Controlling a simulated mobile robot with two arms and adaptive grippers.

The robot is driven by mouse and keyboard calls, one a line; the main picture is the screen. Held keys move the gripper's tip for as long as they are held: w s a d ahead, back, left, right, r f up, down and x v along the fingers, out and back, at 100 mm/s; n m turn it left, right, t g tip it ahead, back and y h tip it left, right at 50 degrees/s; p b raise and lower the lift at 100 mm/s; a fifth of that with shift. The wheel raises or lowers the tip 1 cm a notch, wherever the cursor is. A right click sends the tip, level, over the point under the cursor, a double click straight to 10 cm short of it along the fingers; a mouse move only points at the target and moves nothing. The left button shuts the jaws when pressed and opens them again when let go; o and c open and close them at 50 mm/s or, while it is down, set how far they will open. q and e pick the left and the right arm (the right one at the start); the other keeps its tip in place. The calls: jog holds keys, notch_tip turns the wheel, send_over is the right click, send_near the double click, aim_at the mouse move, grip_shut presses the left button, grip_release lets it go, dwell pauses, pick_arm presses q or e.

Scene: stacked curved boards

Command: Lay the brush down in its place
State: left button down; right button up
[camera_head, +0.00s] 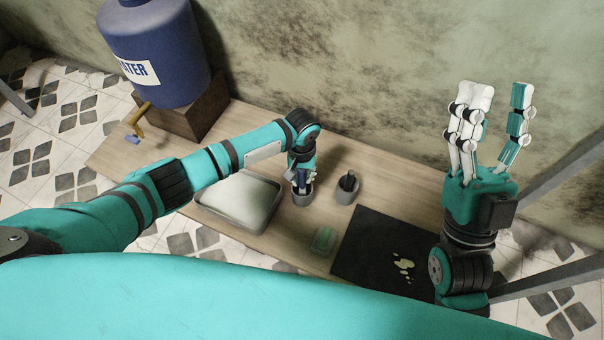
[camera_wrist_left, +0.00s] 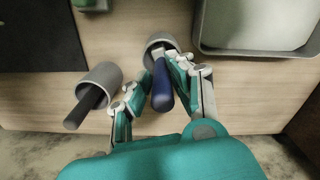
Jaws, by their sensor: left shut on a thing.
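The blue-handled tool, which looks like the brush (camera_wrist_left: 162,88), stands with its lower end at or inside the mouth of a grey cup (camera_wrist_left: 151,53). Its head is mostly hidden, so I cannot tell if it touches the cup. My left gripper (camera_head: 301,180) is shut on the blue handle, above that cup (camera_head: 303,198) in the head view. In the left wrist view the fingers lie on both sides of the handle. My right gripper (camera_head: 502,92) is raised at the right, fingers up and spread, open and empty.
A second grey cup (camera_head: 345,194) with a dark-handled tool stands close to the right. A tray of white material (camera_head: 203,212) lies left, a small green block (camera_head: 323,239) in front, and a black mat (camera_head: 365,240) with pale spots right. A blue water barrel (camera_head: 155,45) stands back left.

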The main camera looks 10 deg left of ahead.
pick_arm(q)
jog(key=shift+f, duration=0.2)
jog(key=c, duration=1.1)
grip_release()
notch_tip(320, 180, up, 12)
